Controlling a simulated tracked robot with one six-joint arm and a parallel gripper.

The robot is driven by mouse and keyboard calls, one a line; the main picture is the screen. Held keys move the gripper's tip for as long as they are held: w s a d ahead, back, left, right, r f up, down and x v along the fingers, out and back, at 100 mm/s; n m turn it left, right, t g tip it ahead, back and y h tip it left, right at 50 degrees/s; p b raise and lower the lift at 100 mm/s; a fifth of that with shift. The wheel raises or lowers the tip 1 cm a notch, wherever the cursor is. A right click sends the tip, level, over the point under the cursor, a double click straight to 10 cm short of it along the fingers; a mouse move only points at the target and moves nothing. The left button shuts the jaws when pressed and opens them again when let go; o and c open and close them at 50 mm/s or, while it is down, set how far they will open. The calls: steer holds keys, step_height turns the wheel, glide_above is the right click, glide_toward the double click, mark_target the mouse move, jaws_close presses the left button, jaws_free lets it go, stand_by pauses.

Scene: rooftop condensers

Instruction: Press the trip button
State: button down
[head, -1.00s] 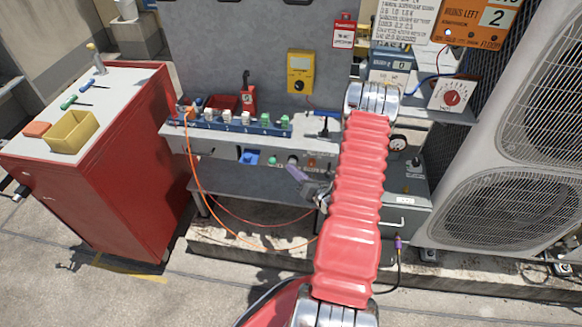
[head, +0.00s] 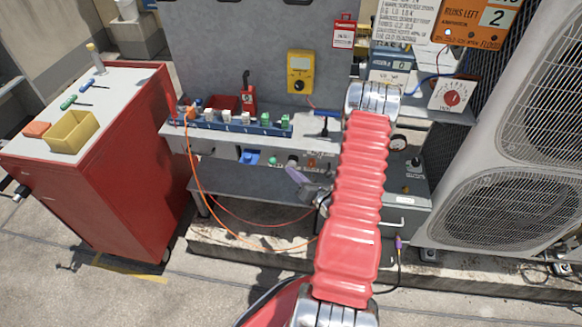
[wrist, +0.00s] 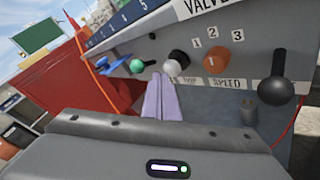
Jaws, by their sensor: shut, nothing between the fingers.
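A grey control panel (wrist: 240,52) fills the upper part of the wrist view. A pale round button (wrist: 170,67) sits on its front, by a small label that seems to read TRIP (wrist: 184,80). The pale button also shows in the head view (head: 292,160). My gripper (wrist: 159,76) has its lavender fingers shut together and empty. The fingertips appear just below and left of the pale button; I cannot tell whether they touch it. In the head view my gripper (head: 290,171) is just below the panel's row of controls.
Left of the pale button are a green button (wrist: 137,66) and a blue handle (wrist: 114,68). Right of it are a black knob (wrist: 179,56), an orange speed knob (wrist: 215,60) and a black lever (wrist: 278,78). A red cabinet (head: 110,180) stands left.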

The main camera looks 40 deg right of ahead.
steer(key=s+a, duration=0.1)
steer(key=a, duration=0.1)
steer(key=s+a, duration=0.2)
steer(key=shift+s+a, duration=0.25)
stand_by(0.3)
stand_by(0.7)
